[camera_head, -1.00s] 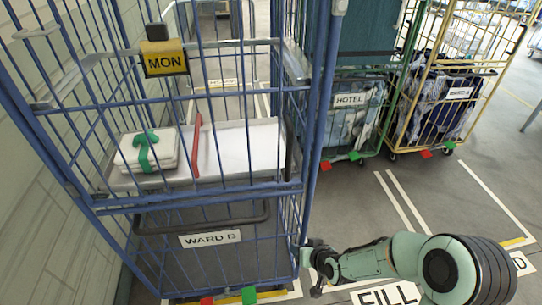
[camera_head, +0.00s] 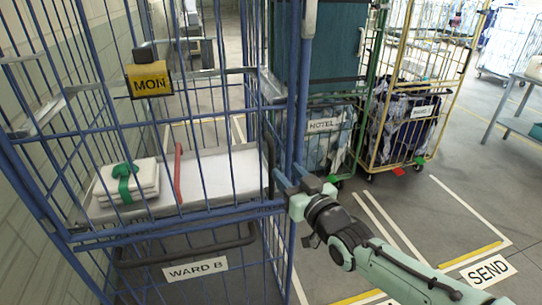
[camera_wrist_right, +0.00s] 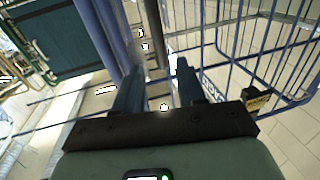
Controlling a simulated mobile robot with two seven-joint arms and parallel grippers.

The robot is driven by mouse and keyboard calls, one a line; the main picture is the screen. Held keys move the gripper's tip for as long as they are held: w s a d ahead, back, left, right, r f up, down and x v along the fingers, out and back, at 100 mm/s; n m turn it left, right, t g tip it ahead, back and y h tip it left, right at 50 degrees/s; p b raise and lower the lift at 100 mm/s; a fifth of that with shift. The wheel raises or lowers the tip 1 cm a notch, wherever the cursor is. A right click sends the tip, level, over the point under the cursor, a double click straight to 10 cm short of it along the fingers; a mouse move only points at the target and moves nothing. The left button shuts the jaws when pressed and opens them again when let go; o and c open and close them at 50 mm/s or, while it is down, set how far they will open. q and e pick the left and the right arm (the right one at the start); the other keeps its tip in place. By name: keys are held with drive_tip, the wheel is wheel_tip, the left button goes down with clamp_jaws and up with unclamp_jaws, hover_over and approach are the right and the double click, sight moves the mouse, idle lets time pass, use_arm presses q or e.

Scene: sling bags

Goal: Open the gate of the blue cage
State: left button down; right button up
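The blue cage (camera_head: 200,213) stands at the left, with a yellow MON tag (camera_head: 150,82) and a WARD B label (camera_head: 195,269). Its barred front gate (camera_head: 222,238) looks shut. Two blue posts (camera_head: 302,90) stand side by side at its right edge. My right gripper (camera_head: 290,179) is at these posts, around the height of the inner shelf. In the right wrist view, its two dark fingers (camera_wrist_right: 158,88) are apart, with bright floor showing between them. A blue post (camera_wrist_right: 118,35) runs close by the left finger; whether they touch I cannot tell. My left gripper is not in view.
Inside the cage, a white folded stack with green band (camera_head: 128,182) lies on a shelf (camera_head: 215,172). A green HOTEL cage (camera_head: 345,150) and a yellow cage (camera_head: 415,160) stand behind to the right. Floor (camera_head: 450,205) at the right is clear; a table (camera_head: 520,92) stands farther off.

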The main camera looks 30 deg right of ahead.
sight(273, 158)
drive_tip(key=w+p, duration=0.1)
drive_tip(key=w, duration=0.7)
drive_tip(key=shift+w+d, duration=0.15)
drive_tip(key=shift+w, duration=0.15)
clamp_jaws()
